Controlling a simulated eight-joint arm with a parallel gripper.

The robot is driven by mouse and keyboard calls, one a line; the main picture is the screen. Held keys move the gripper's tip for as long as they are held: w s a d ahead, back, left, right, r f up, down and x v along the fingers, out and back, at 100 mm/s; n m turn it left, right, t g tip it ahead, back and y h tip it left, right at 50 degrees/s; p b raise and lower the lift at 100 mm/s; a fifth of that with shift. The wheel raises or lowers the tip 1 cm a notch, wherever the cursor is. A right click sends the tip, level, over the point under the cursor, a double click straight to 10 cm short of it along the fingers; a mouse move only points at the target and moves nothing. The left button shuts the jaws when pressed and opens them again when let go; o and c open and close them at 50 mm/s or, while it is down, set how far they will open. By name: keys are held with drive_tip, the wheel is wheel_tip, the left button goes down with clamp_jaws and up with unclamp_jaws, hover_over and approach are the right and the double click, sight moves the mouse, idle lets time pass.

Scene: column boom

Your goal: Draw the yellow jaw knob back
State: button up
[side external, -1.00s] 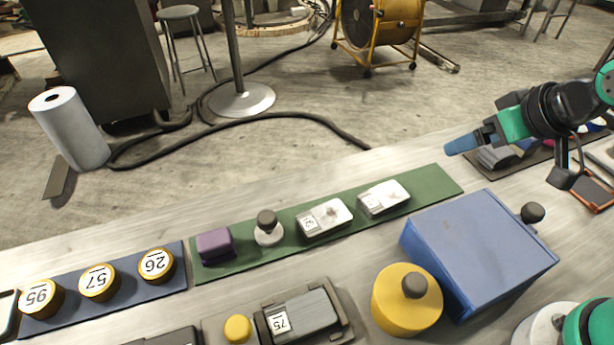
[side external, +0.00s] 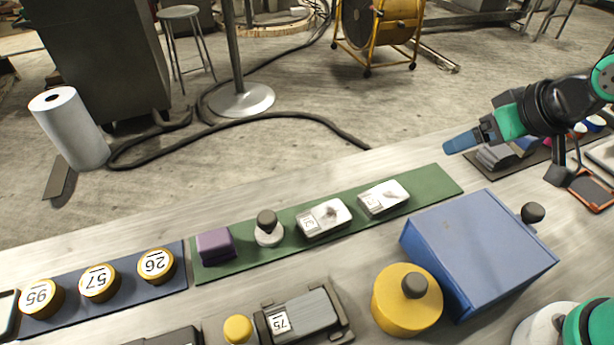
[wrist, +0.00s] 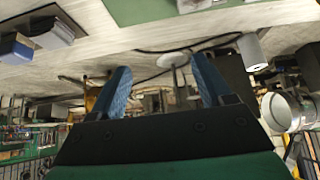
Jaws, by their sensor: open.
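The yellow jaw knob (side external: 238,329) is a round yellow cap at the front of the bench. It stands just left of a dark grey vise-like block (side external: 304,314) labelled 75. My gripper (side external: 447,147) is at the upper right in the side view, high and far from the knob, beyond the green mat. In the wrist view its two blue fingers (wrist: 160,85) are spread apart with nothing between them. The knob is not visible in the wrist view.
A blue box (side external: 480,245) and a yellow cylinder with a grey knob (side external: 406,300) stand right of the block. A green mat (side external: 436,184) behind holds several small items. A blue mat (side external: 72,303) at left carries numbered round pieces. A white roll (side external: 72,130) stands behind.

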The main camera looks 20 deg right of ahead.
drive_tip(key=w+a+r+n+g+y, duration=0.1)
drive_tip(key=a+g, duration=0.1)
drive_tip(key=a, duration=0.5)
drive_tip(key=w+a+r+g+y, duration=0.1)
drive_tip(key=a, duration=0.5)
drive_tip(key=n+g+h, duration=0.2)
drive_tip(key=g, duration=0.2)
hover_over(236, 327)
wheel_tip(236, 327, down, 6)
drive_tip(key=shift+r, duration=0.15)
wheel_tip(236, 327, down, 4)
drive_tip(key=shift+f, duration=0.75)
clamp_jaws()
